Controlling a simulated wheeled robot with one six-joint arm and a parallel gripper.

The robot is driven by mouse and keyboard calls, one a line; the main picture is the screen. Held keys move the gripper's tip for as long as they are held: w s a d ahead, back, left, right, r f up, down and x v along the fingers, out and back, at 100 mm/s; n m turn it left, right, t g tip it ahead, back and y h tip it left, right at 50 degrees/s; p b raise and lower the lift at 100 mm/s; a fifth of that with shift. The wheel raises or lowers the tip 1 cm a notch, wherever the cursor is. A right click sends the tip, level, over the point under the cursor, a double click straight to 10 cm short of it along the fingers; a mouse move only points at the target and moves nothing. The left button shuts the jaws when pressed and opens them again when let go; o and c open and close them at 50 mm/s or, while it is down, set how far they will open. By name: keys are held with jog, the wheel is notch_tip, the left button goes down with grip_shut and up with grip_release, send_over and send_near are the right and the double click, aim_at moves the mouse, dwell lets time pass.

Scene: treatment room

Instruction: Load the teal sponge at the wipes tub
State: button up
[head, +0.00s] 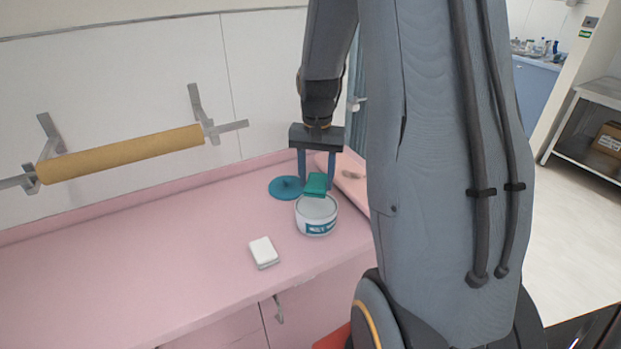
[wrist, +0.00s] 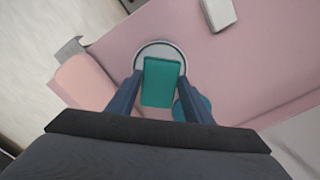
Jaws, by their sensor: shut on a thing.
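The teal sponge (head: 315,185) is between the fingers of my gripper (head: 317,180), which is shut on it. It shows in the wrist view (wrist: 161,82) between the two fingertips (wrist: 160,88). The wipes tub (head: 316,216) is a round white tub with a teal label, standing on the pink counter. The sponge is over the tub's top in the head view. In the wrist view the tub's rim (wrist: 160,44) shows behind the sponge, which hides most of the tub's top. I cannot tell whether the sponge touches the tub.
A round teal lid (head: 285,188) lies on the pink counter (head: 150,256) behind the tub. A white sponge-like block (head: 264,252) lies in front, left of the tub. A yellow roll (head: 120,153) hangs on the wall. The left counter is clear.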

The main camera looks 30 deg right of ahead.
notch_tip(320, 180, down, 5)
jog(key=b, duration=0.4)
jog(key=shift+f, duration=0.15)
jog(key=shift+f, duration=0.6)
dwell(2.3)
jog(key=shift+r+p, duration=2.75)
jog(key=shift+r, duration=0.85)
jog(key=shift+s, duration=0.1)
